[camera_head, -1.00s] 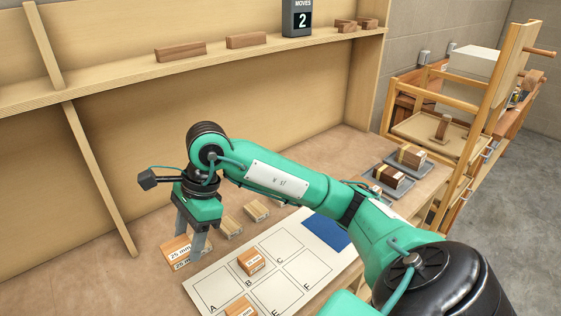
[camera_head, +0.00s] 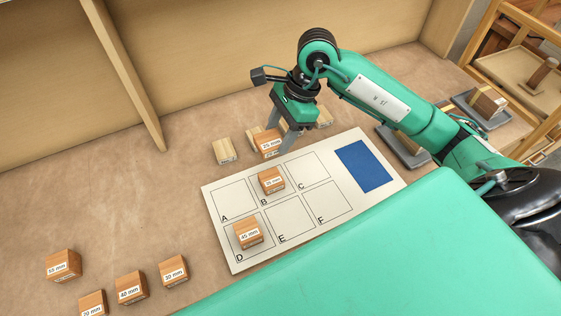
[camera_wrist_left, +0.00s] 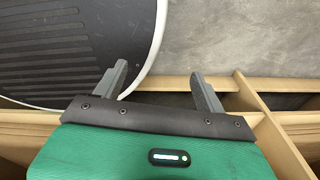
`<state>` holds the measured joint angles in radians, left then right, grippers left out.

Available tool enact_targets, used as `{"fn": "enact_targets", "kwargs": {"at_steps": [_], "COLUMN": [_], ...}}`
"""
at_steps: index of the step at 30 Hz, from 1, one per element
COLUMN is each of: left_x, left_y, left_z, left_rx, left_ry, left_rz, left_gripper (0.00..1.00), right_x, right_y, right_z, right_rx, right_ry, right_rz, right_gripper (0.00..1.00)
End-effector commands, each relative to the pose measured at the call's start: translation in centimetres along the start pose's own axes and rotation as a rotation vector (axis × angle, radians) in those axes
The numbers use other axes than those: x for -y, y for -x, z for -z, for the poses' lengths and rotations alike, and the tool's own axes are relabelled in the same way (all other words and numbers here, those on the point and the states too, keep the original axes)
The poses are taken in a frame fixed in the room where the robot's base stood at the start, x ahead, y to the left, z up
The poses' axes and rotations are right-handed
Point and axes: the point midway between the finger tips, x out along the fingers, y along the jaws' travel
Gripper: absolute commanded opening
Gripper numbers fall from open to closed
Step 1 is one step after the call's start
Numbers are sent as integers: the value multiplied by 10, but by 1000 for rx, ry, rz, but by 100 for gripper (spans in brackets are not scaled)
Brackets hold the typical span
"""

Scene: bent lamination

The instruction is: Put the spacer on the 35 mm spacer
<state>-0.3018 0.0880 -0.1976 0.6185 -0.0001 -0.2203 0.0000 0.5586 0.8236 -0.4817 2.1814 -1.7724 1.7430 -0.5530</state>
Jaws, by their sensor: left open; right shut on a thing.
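My right gripper (camera_head: 284,138) is shut on a wooden spacer (camera_head: 268,142), its label seeming to read 25 mm. The spacer is held above the back edge of the white lettered sheet (camera_head: 216,240), behind square B. A wooden spacer (camera_head: 271,181) stands in square B; its small label may read 35 mm, but I cannot be sure. Another spacer (camera_head: 248,233), apparently marked 45 mm, stands in square D. The held spacer is apart from both. My left gripper (camera_wrist_left: 162,82) is open and empty in the left wrist view and outside the head view.
Several labelled spacers (camera_head: 131,287) stand at the front left. Pale blocks (camera_head: 223,150) stand behind the sheet, partly hidden by the right gripper. A blue patch (camera_head: 363,166) marks the sheet's right end. Grey trays (camera_head: 481,110) with a block are at right. Squares A, C, E and F are empty.

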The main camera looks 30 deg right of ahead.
Motion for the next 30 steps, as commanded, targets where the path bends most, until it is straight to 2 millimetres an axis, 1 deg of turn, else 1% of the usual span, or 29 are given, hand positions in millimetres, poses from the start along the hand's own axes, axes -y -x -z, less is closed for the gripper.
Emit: {"fn": "enact_targets", "kwargs": {"at_steps": [1,9,12,20,26,30], "left_x": [-1,-11,-12,-10,-7,-6], "left_y": [5,18,22,26,34,33], "left_z": [1,4,5,6,8,8], "left_rx": [0,-3,-4,-5,-6,-6], "left_ry": [0,3,2,1,0,0], "left_rz": [-1,-12,-13,-12,-8,-7], "left_gripper": [72,72,72,72,72,72], "right_x": [-1,-2,-1,-1,-1,0], "right_y": [-8,-59,-73,-91,-116,-119], "right_z": [4,24,30,38,48,49], "right_rx": [-1,0,0,0,1,0], "right_ry": [-4,-3,-3,-2,-2,0], "right_rz": [-6,-6,-4,-3,-2,1], "right_gripper": [28,28,28,28,28,28]}}
